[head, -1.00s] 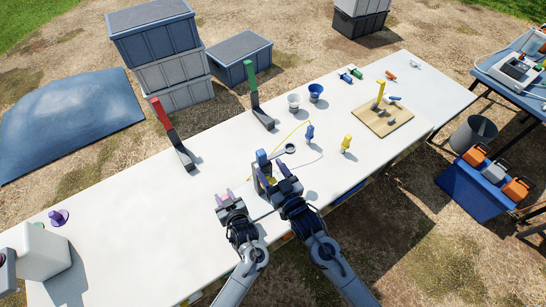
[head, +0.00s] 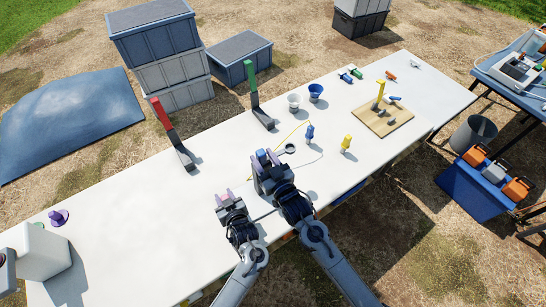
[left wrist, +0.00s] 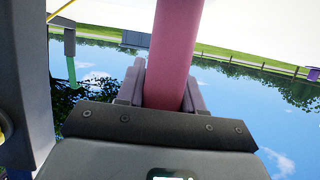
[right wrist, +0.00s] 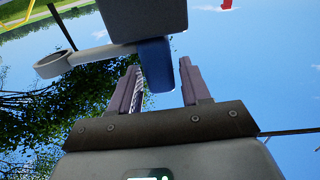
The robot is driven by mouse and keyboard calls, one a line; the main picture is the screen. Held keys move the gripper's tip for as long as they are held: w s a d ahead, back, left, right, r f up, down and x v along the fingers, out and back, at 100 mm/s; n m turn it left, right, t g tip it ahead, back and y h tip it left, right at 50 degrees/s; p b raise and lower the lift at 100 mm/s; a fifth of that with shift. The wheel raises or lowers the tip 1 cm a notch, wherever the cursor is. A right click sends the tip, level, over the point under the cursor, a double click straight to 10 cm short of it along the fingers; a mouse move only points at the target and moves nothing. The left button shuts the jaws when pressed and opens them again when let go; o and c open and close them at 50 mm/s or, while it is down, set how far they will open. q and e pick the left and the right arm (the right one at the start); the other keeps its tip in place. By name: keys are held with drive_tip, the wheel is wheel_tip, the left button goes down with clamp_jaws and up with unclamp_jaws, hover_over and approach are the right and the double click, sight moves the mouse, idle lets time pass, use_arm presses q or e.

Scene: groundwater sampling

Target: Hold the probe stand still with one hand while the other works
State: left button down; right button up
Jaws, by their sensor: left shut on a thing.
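The probe stand is mostly hidden behind my right gripper (head: 265,165) in the head view; its ring arm (head: 290,149) sticks out to the right. In the right wrist view the fingers are apart, with the stand's blue part (right wrist: 155,65) at the gap between their tips and a dark grey block above it. The ring (right wrist: 48,67) shows at the left. My left gripper (head: 228,197) is lower left of the right one. In the left wrist view it is shut on a pink cylinder (left wrist: 175,60). A blue probe (head: 310,133) and a yellow probe (head: 346,143) stand to the right.
A red-topped holder (head: 162,115) and a green-topped holder (head: 253,85) stand along the far side. Two cups (head: 316,91), a wooden board (head: 371,120) with a yellow post, and small parts are further right. The white table (head: 130,225) is clear at left centre.

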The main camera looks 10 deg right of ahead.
drive_tip(key=c, duration=0.7)
use_arm(q)
drive_tip(key=shift+s, duration=0.1)
use_arm(e)
drive_tip(key=shift+r, duration=2.65)
drive_tip(key=shift+c, duration=0.3)
drive_tip(key=o, duration=1.1)
drive_tip(key=shift+f, duration=0.15)
drive_tip(key=shift+s+d, duration=0.1)
drive_tip(key=shift+s, duration=0.15)
drive_tip(key=v, duration=1.1)
drive_tip(key=shift+s+d, duration=0.1)
drive_tip(key=shift+s, duration=0.1)
